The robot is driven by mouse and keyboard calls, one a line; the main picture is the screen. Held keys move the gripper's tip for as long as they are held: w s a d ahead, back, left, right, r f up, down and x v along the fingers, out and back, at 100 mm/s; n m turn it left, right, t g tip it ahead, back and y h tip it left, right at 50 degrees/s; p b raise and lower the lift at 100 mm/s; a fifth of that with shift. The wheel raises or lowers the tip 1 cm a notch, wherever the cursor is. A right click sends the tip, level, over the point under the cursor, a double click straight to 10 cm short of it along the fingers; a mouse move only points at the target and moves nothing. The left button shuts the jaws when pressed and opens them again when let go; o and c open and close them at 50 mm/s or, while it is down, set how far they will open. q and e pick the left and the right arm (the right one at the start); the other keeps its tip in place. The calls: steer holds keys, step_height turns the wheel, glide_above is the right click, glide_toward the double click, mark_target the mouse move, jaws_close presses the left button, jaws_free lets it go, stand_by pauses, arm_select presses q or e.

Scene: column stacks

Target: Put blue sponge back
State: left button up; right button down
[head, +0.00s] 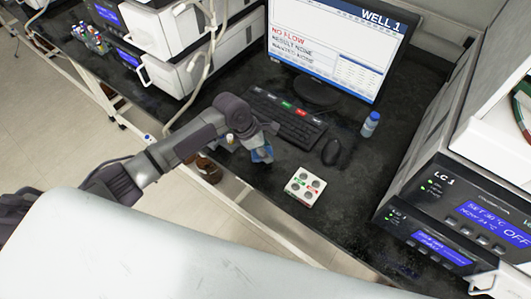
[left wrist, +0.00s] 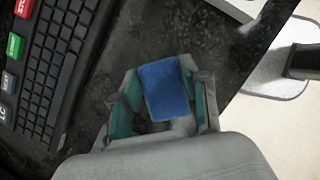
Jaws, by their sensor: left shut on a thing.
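The blue sponge (head: 262,154) is held in my left gripper (head: 262,143) over the dark bench, in front of the keyboard. In the left wrist view the sponge (left wrist: 164,88) sits between the two teal-padded fingers of the left gripper (left wrist: 160,108), which are shut on it. The dark bench top shows around it, and I cannot tell the exact gap below the sponge. My right gripper is not in view.
A keyboard (head: 285,118) and monitor (head: 335,45) stand behind the gripper. A mouse (head: 332,151), a blue-capped bottle (head: 370,124) and a white block with round wells (head: 305,187) are to the right. The LC 1 instruments (head: 465,205) stand at right. The bench's front edge is near.

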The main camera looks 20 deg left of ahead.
arm_select(q)
step_height(320, 180, down, 2)
steer(key=shift+f, duration=0.2)
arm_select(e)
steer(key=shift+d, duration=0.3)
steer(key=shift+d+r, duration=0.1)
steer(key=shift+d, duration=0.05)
arm_select(q)
steer(key=o, duration=1)
steer(key=shift+f, duration=0.1)
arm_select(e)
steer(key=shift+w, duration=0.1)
arm_select(q)
steer(key=v, duration=1.2)
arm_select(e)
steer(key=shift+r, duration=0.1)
